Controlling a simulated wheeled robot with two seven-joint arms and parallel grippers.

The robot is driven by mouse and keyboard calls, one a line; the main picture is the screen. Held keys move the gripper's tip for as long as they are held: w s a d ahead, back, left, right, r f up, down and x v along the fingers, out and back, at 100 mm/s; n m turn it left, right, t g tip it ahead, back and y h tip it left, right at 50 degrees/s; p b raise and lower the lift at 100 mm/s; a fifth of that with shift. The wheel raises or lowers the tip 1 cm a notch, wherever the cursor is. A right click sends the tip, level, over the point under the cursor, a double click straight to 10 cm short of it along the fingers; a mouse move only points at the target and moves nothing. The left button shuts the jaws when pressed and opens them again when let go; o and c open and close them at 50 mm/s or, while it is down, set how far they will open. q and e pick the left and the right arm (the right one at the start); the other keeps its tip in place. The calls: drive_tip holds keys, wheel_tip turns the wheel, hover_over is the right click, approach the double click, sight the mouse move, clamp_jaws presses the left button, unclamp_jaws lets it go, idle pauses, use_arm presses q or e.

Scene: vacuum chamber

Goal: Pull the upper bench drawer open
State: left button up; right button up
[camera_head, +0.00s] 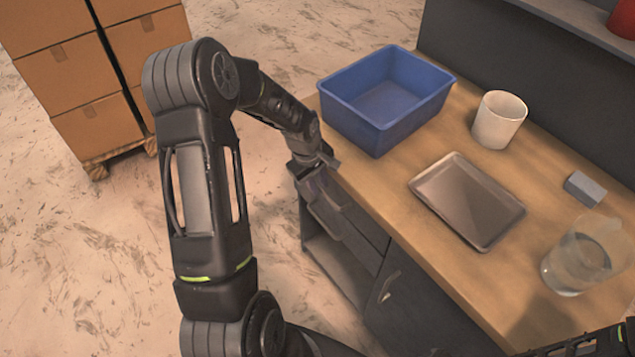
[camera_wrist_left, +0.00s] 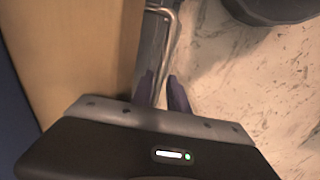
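The upper bench drawer (camera_wrist_left: 152,50) shows in the left wrist view as a grey front along the wooden top's edge, with a metal bar handle (camera_wrist_left: 172,20). It appears shut. In the head view my left gripper (camera_head: 330,208) is at the bench front, just below the top, and hides much of the drawer. In the left wrist view its two dark fingers (camera_wrist_left: 162,92) stand apart on either side of the handle bar. A gap shows between them; contact with the bar is unclear. My right gripper is out of view; only part of that arm shows at the bottom right.
On the bench top (camera_head: 375,185) stand a blue bin (camera_head: 350,112), a white cup (camera_head: 498,120), a metal tray (camera_head: 466,200), a grey block (camera_head: 585,188) and a clear jar (camera_head: 575,262). A lower cabinet door (camera_head: 405,305) has its own handle. Floor before the bench is clear.

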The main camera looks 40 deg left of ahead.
use_arm(q)
clamp_jaws()
idle(1.3)
